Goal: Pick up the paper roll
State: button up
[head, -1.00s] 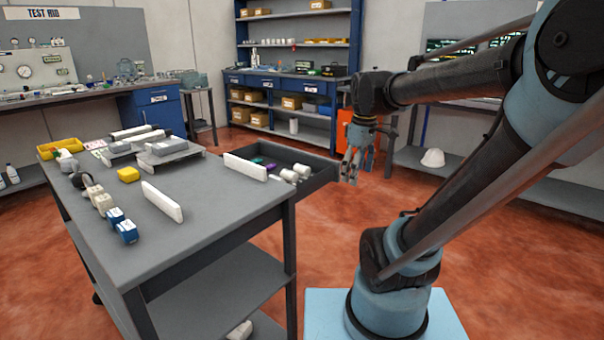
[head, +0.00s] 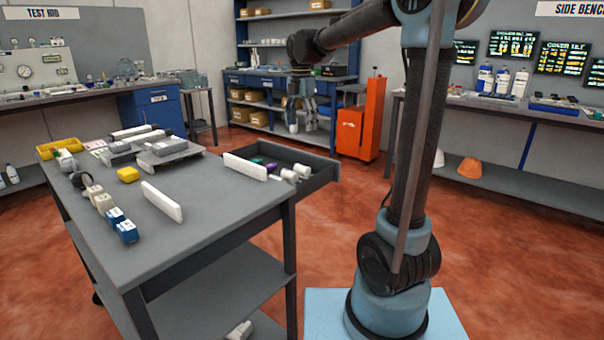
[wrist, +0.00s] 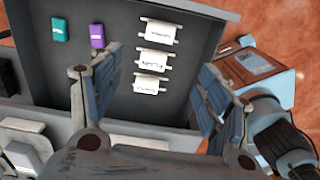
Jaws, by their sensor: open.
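Several white rolls lie in the open drawer. In the wrist view, three labelled white rolls lie in a column: an upper roll (wrist: 158,31), a middle roll (wrist: 153,61) and a lower roll (wrist: 150,84). The labels are too small to read, so I cannot tell which is the paper roll. In the head view, white rolls (head: 288,176) show at the drawer's right end. My gripper (head: 302,118) is open and empty, pointing down above and beyond the drawer. In the wrist view, the fingers of my gripper (wrist: 158,78) frame the rolls, apart from them.
A green item (wrist: 60,30) and a purple item (wrist: 96,35) lie left of the rolls. The drawer (head: 322,172) has raised walls and sticks out from the grey cart (head: 205,210). A white upright strip (head: 245,167) stands on the cart's edge beside it.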

send_over(300, 168)
jog(key=f, duration=1.1)
jog(key=shift+w+f, duration=0.4)
jog(key=shift+s+f, duration=0.15)
jog(key=shift+f, duration=1.25)
jog(key=shift+s+f, duration=0.15)
jog(key=shift+f, duration=1.25)
jog(key=c, duration=1.2)
